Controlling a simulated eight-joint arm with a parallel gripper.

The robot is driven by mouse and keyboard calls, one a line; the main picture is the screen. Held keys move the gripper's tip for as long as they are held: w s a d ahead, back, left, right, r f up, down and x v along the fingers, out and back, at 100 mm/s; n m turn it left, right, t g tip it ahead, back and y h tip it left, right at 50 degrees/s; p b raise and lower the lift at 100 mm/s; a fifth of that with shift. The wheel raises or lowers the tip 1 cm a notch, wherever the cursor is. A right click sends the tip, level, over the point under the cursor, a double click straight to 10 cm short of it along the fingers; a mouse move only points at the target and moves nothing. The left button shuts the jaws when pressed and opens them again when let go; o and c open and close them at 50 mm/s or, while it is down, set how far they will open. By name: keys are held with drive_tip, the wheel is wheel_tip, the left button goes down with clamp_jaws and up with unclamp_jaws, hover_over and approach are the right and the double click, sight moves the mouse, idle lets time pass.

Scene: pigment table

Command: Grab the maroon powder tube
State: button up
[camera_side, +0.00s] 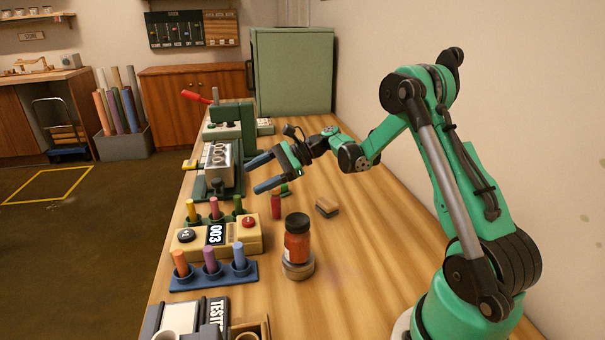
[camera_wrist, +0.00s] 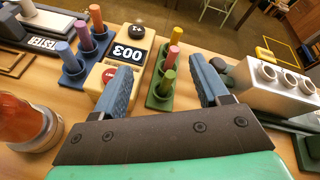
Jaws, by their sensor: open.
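A small dark red tube (camera_side: 276,206) stands alone on the wooden table, right of the green rack, in the side view; it is the closest match to maroon. It does not show in the wrist view. My gripper (camera_side: 259,173) is open and empty, above the table and farther back than this tube. In the wrist view my gripper (camera_wrist: 160,75) has its two blue fingers spread wide, with the green rack (camera_wrist: 158,101) and its pink, yellow and green tubes beyond the gap between them. Nothing is between the pads.
A blue rack (camera_side: 213,277) holds orange, purple and blue tubes. A counter box (camera_side: 214,236) reads 003. A jar of orange-red powder (camera_side: 297,240) stands on a round base near the dark red tube. A small block (camera_side: 327,207) lies to the right. A metal holder (camera_side: 218,165) stands behind.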

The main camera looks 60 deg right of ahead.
sight(276, 203)
drive_tip(key=s+d+f+m+t+y, duration=0.1)
drive_tip(key=d, duration=0.1)
drive_tip(key=s+d+f+m+t+y, duration=0.1)
drive_tip(key=d+f+m, duration=0.1)
drive_tip(key=s+d+f+m+y, duration=0.1)
drive_tip(key=d, duration=0.1)
drive_tip(key=shift+f+m+t, duration=0.25)
drive_tip(key=shift+m+t, duration=0.05)
drive_tip(key=shift+t, duration=0.1)
drive_tip(key=shift+x, duration=2.7)
clamp_jaws()
